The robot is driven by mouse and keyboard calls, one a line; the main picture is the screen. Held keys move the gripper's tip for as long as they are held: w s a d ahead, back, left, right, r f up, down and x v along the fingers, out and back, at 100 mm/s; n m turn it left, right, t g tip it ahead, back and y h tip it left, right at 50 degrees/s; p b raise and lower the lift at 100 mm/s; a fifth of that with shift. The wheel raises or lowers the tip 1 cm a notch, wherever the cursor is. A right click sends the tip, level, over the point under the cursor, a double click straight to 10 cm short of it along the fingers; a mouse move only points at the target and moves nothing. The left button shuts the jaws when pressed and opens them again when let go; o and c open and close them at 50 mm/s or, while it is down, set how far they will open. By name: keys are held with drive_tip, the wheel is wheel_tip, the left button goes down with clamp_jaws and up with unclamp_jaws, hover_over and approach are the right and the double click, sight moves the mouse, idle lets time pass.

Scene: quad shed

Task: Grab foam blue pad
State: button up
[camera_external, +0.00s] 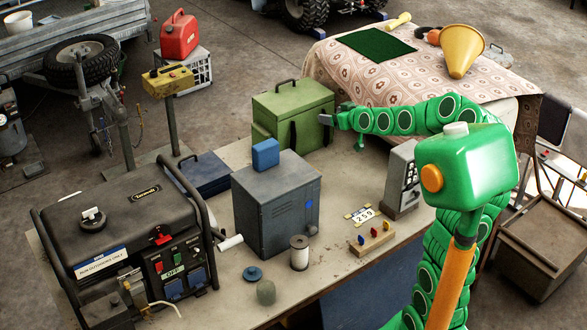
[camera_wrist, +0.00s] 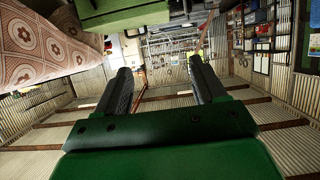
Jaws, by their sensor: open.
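A small blue block (camera_external: 265,154), which looks like the foam blue pad, rests on top of a grey metal cabinet (camera_external: 262,205) on the workbench. My gripper (camera_external: 325,117) is at the right front of the green box, behind and to the right of the block, and apart from it. In the wrist view my gripper (camera_wrist: 160,78) shows two dark fingers spread apart with nothing between them. The blue block does not show in the wrist view.
The green box (camera_external: 292,108) stands close to my gripper; its edge also shows in the wrist view (camera_wrist: 125,14). A blue case (camera_external: 203,174) and a black generator (camera_external: 120,225) are at left. A cloth-covered table (camera_external: 375,75) stands behind. A spool (camera_external: 299,253) stands before the cabinet.

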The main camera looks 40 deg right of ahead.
wheel_tip(320, 180, up, 5)
drive_tip(key=m+g+y, duration=1.4)
drive_tip(key=m+y, duration=0.1)
drive_tip(key=m, duration=0.3)
approach(269, 142)
drive_tip(key=a+r, duration=0.4)
drive_tip(key=r, duration=0.1)
drive_tip(key=shift+s+a+f, duration=0.1)
drive_tip(key=shift+a+f, duration=1.7)
drive_tip(key=shift+f, duration=0.2)
drive_tip(key=shift+s+a+f, duration=0.15)
drive_tip(key=shift+a+f, duration=1.65)
drive_tip(key=shift+f, duration=0.2)
drive_tip(key=c, duration=1)
